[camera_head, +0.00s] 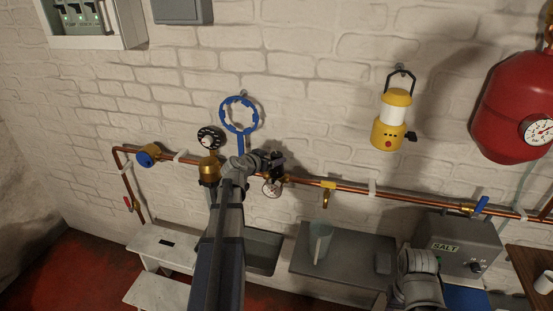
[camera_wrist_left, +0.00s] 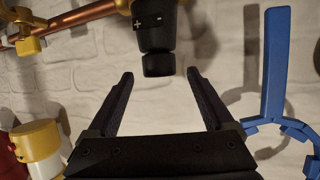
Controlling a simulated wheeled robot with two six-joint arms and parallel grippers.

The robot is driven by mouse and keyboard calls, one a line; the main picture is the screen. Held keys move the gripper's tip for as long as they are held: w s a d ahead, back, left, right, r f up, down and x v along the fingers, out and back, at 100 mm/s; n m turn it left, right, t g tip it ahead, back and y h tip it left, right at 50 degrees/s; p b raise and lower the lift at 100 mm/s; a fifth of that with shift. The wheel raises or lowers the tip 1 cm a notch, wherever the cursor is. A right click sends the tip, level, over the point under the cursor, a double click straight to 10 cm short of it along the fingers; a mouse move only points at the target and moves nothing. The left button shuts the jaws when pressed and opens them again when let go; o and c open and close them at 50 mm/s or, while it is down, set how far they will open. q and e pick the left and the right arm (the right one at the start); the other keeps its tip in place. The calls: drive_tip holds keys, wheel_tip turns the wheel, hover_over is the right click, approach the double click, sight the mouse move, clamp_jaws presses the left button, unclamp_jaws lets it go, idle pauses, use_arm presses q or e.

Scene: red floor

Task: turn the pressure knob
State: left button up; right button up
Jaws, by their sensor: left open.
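The pressure knob (camera_wrist_left: 152,28) is black with plus and minus marks. In the left wrist view it hangs from the top centre, its narrower end near the gap between my fingertips. My left gripper (camera_wrist_left: 160,74) is open, one finger on each side of that end, with no clear contact. In the head view my left gripper (camera_head: 275,160) is at the copper pipe, above a small white gauge (camera_head: 271,188), and largely covers the knob. My right gripper does not show; only part of my right arm is at the lower right.
A blue ring-headed tool (camera_head: 239,116) hangs close by on the brick wall, also in the wrist view (camera_wrist_left: 275,70). A round black dial (camera_head: 210,138) is left of the gripper. A yellow lantern (camera_head: 389,134) and a red tank (camera_head: 510,110) are right. The copper pipe (camera_head: 345,186) crosses the wall.

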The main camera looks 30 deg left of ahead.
sight(274, 157)
use_arm(q)
drive_tip(key=b+x, duration=0.1)
drive_tip(key=x, duration=0.3)
clamp_jaws()
idle(0.6)
